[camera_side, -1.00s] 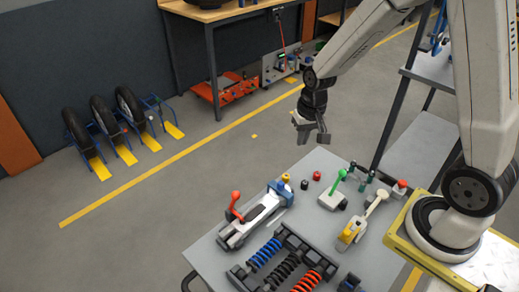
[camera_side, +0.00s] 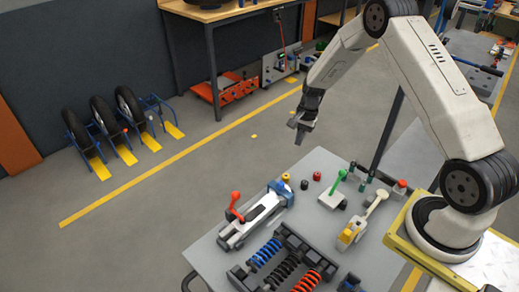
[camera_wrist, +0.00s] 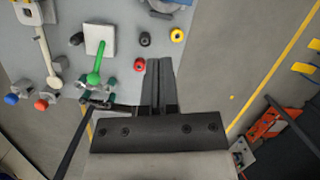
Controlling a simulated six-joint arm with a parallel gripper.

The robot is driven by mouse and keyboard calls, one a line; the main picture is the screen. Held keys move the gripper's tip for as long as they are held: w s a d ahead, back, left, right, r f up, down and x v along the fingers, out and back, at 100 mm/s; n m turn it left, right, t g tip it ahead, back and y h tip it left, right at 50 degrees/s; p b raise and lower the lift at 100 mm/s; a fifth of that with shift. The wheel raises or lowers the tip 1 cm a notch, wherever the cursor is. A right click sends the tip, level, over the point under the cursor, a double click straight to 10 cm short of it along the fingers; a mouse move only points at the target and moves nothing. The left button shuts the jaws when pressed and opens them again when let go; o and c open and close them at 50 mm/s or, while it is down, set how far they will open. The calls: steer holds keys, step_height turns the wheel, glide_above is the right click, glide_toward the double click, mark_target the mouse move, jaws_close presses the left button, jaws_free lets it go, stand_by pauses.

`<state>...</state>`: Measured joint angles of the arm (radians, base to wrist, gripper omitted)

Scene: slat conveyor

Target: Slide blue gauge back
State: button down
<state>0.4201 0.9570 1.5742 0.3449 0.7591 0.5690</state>
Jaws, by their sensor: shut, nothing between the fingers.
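A blue piece (camera_side: 283,188) sits at the far end of a grey and white slide fixture (camera_side: 252,220) on the bench; it looks like the blue gauge, though it is small here. My gripper (camera_side: 300,134) hangs in the air above and beyond the bench's far edge, clear of the fixture. In the wrist view my gripper (camera_wrist: 160,64) has its fingers together with nothing between them. Only a grey and blue part of the fixture (camera_wrist: 168,5) shows there, cut off at the top edge.
Near the fixture on the bench (camera_side: 215,262) are a yellow button (camera_side: 286,177), a black one (camera_side: 304,185) and a red one (camera_side: 317,176). A green-handled lever (camera_side: 337,185), a cream lever (camera_side: 365,220) and a spring rack (camera_side: 285,262) stand close by.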

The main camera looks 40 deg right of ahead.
steer(key=d+f+m+y, duration=0.1)
steer(key=d+f+m, duration=0.2)
steer(key=f, duration=0.3)
steer(key=shift+w+d+f+m, duration=0.2)
steer(key=shift+w+d+m, duration=0.1)
steer(key=shift+d, duration=0.45)
steer(key=shift+f, duration=0.1)
glide_toward(280, 191)
steer(key=d+f, duration=0.5)
steer(key=a, duration=0.2)
steer(key=shift+w+a+f, duration=0.1)
steer(key=shift+a+f, duration=0.15)
steer(key=shift+a, duration=0.65)
steer(key=shift+a, duration=0.1)
steer(key=a, duration=0.9)
steer(key=shift+a, duration=0.25)
